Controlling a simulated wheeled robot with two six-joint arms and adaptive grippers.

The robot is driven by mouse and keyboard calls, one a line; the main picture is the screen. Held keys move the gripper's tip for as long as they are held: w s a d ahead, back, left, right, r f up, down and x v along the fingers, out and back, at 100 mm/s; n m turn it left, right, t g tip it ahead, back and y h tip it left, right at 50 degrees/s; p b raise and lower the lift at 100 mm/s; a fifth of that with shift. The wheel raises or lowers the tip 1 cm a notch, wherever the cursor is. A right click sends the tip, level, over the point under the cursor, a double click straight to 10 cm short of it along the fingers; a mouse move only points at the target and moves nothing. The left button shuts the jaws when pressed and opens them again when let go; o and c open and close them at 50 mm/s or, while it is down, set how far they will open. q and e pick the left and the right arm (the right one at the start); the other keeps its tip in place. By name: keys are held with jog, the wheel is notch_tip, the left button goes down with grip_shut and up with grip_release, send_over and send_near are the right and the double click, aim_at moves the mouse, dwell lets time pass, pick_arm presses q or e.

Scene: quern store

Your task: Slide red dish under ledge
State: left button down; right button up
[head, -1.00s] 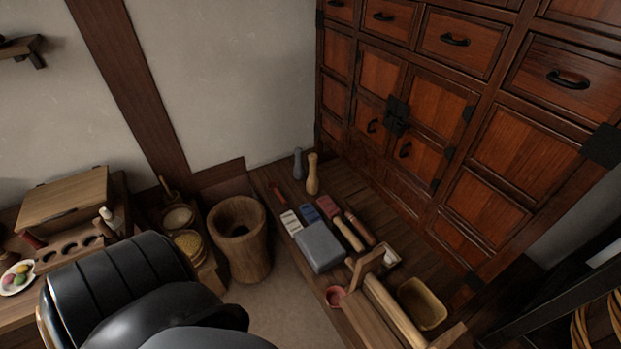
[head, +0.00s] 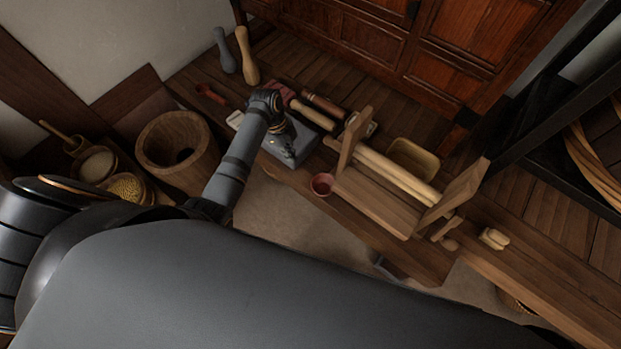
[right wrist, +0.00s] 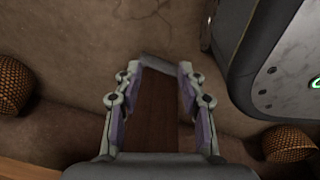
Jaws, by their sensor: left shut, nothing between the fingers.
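The small red dish (head: 322,185) sits near the front edge of the wooden bench (head: 415,262) in the head view. It is beside the left end of a wooden stand (head: 375,203) with upright end boards and a pale roller; which part is the ledge I cannot tell. My left gripper (head: 292,152) is shut and empty, pointing down over the grey block (head: 304,142), left of the dish and apart from it. The dish does not show there.
A tan tray (head: 413,160) stands behind the stand. Wooden rollers (head: 315,115) lie behind the grey block. A wooden mortar (head: 175,150) stands at left. A black rack (head: 540,110) is at right. Baskets (right wrist: 290,145) flank my right gripper.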

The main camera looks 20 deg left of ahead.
aim_at(311, 179)
pick_arm(q)
jog(key=shift+w+d+r+m+g, duration=0.2)
jog(key=shift+w+m, duration=0.2)
jog(key=shift+m, duration=0.15)
jog(key=shift+w+d+r+m+g, duration=0.1)
jog(key=shift+w+d+r+m, duration=0.05)
jog(key=shift+w+m, duration=0.35)
jog(key=b+x, duration=0.3)
jog(key=x, duration=0.7)
jog(key=shift+s+d, duration=0.1)
jog(key=d, duration=0.1)
jog(key=s+d, duration=0.1)
jog(key=d, duration=0.1)
jog(key=shift+s+d, duration=0.2)
jog(key=shift+d, duration=0.25)
pick_arm(e)
jog(key=w, duration=0.4)
jog(key=shift+w+a+r, duration=0.15)
jog(key=shift+w+r, duration=0.15)
jog(key=shift+r, duration=0.05)
